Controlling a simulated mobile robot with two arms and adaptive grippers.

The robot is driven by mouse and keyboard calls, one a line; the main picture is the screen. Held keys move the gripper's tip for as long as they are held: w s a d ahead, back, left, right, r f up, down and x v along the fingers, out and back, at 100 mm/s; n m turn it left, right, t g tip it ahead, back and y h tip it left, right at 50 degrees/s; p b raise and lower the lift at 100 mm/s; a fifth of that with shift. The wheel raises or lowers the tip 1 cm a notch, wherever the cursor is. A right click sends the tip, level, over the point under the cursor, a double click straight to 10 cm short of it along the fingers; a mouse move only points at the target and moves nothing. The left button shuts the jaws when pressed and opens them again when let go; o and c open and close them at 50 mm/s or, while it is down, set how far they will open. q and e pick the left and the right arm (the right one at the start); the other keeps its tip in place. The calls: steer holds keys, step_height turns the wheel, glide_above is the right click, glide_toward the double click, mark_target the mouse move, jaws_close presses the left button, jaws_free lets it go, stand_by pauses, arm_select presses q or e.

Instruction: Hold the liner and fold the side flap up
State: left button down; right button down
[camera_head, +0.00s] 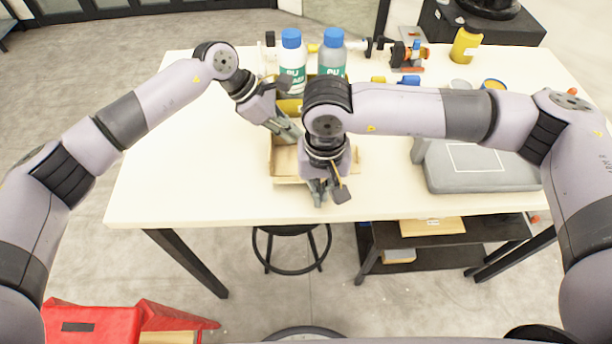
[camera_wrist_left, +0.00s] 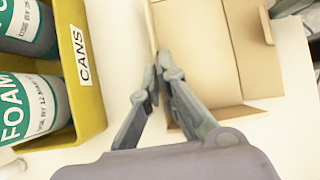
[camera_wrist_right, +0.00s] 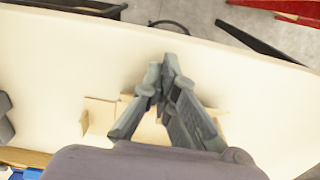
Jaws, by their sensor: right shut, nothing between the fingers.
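The liner is a tan cardboard tray (camera_head: 285,168) on the white table, partly hidden in the head view by my right arm. Its inside and walls show in the left wrist view (camera_wrist_left: 205,45). My left gripper (camera_wrist_left: 158,68) has its fingertips closed at the liner's thin left edge in that view, with the edge running between them. My right gripper (camera_head: 319,201) is shut and empty, pointing down at the near side of the liner. In the right wrist view, its closed fingertips (camera_wrist_right: 164,72) cover part of the liner; pieces of cardboard (camera_wrist_right: 101,113) show on both sides.
A yellow bin (camera_wrist_left: 78,95) labelled CANS holds foam bottles beside the liner. Two blue-capped bottles (camera_head: 292,60) stand behind my right wrist. A grey slab (camera_head: 480,165) lies to the right. The left part of the table (camera_head: 170,180) is clear.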

steer(key=shift+w, duration=0.1)
steer(key=shift+w+r, duration=0.15)
steer(key=shift+w, duration=0.75)
steer(key=shift+w+r, duration=0.15)
steer(key=shift+w, duration=0.75)
steer(key=shift+s, duration=1.55)
step_height(320, 180, up, 8)
arm_select(q)
steer(key=c, duration=2.3)
jaws_free()
steer(key=o, duration=0.6)
